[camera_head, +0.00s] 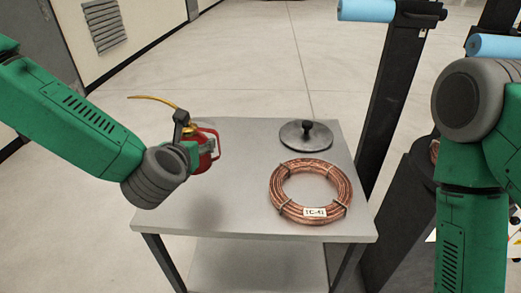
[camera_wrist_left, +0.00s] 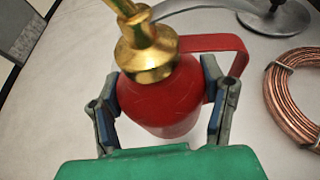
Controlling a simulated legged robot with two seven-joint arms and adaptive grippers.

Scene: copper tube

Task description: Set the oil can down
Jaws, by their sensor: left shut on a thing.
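A red oil can (camera_head: 206,158) with a brass top and a long thin brass spout is at the left side of the grey table (camera_head: 240,214). My left gripper (camera_head: 189,147) is shut on the oil can's body. In the left wrist view the fingers (camera_wrist_left: 165,105) press on both sides of the red can (camera_wrist_left: 168,98), below its brass collar. The can looks upright. I cannot tell whether its base touches the table. My right arm shows at the right edge of the head view, but its gripper is out of view.
A copper tube coil (camera_head: 275,201) with a white label lies at the table's right front. A dark round disc with a knob (camera_head: 306,138) sits behind it. Dark posts with blue rollers (camera_head: 367,10) stand right of the table. The table's left front is clear.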

